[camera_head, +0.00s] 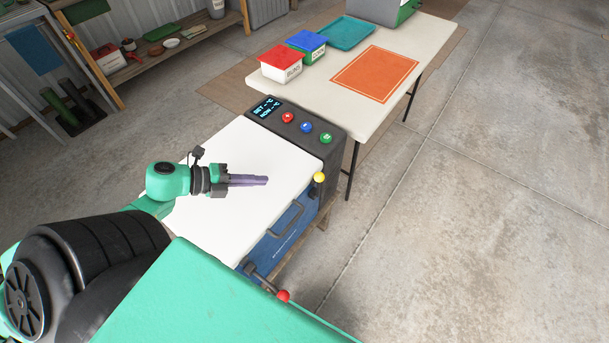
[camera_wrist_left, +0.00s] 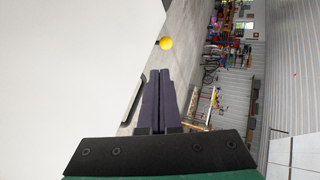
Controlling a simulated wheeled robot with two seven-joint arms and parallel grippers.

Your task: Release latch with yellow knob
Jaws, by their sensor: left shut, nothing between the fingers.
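The yellow knob (camera_head: 319,178) stands at the far right corner of a blue machine (camera_head: 275,232) with a white top (camera_head: 235,150). It also shows in the left wrist view (camera_wrist_left: 166,43), beyond my fingertips. My left gripper (camera_head: 266,180) is shut and empty. In the head view it appears over the white top, to the left of the yellow knob and apart from it. The latch parts below the knob are too small to make out. My right gripper is not in view.
A red knob (camera_head: 283,296) sits at the machine's near corner, and a handle (camera_head: 286,221) is on its front. A control panel (camera_head: 295,122) with several buttons is at the back. A table (camera_head: 430,40) with bins stands behind. The concrete floor (camera_head: 480,220) at right is clear.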

